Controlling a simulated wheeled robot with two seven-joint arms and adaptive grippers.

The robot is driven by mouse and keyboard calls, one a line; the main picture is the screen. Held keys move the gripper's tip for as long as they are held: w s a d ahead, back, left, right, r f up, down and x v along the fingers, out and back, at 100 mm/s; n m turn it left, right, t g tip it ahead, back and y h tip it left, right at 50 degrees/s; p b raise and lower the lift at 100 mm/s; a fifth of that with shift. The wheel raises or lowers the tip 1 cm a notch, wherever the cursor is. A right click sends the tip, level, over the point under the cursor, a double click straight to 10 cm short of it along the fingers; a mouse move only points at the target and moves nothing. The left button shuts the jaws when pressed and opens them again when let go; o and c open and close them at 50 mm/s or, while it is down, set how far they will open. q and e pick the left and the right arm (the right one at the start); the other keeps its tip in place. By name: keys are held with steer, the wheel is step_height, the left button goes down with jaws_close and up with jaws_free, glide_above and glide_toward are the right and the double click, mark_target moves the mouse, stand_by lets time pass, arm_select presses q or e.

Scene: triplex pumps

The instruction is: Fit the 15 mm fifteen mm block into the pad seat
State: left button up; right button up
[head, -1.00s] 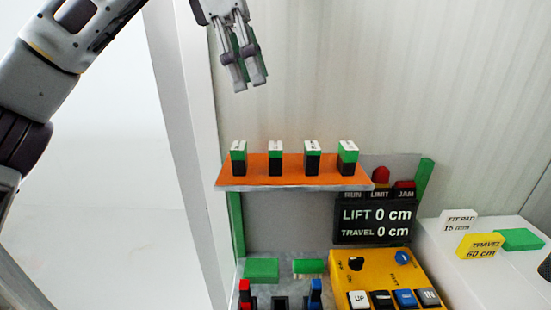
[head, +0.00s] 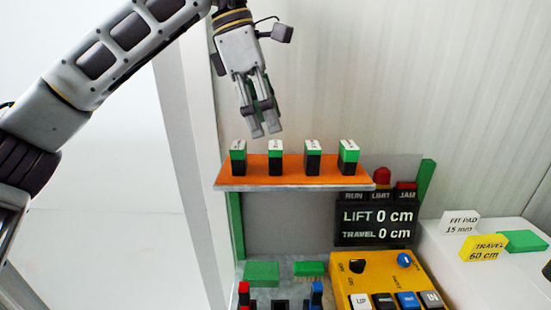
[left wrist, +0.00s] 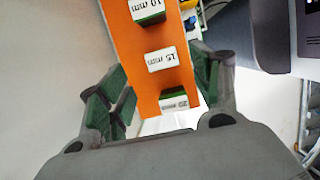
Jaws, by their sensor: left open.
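In the left wrist view the 15 mm block (left wrist: 162,60) shows its white labelled top. It stands on the orange shelf between the 10 mm block and the 20 mm block. By that order it is the second block from the left in the head view (head: 276,158). My left gripper (head: 265,133) is open and empty, above the shelf's left half and apart from the blocks. Its green-padded fingers show on either side of the shelf in the left wrist view (left wrist: 155,88). I cannot clearly make out the pad seat. My right gripper is not in view.
The orange shelf (head: 225,183) carries several green-and-black blocks in a row. Below it are a readout panel (head: 374,218) with zeros, a yellow control box (head: 376,269) and green pads (head: 262,272).

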mark_target(275, 144)
arm_select(q)
steer(key=shift+f, duration=0.1)
steer(key=shift+d+f, duration=0.2)
steer(key=shift+f, duration=0.35)
steer(key=x, duration=0.2)
steer(key=shift+s+d+f, duration=0.15)
steer(key=shift+f, duration=0.2)
steer(key=shift+d+f, duration=0.2)
steer(key=shift+f, duration=0.35)
steer(key=shift+c, duration=0.3)
steer(key=c, duration=1)
steer(key=shift+r, duration=0.1)
steer(key=shift+c, duration=0.2)
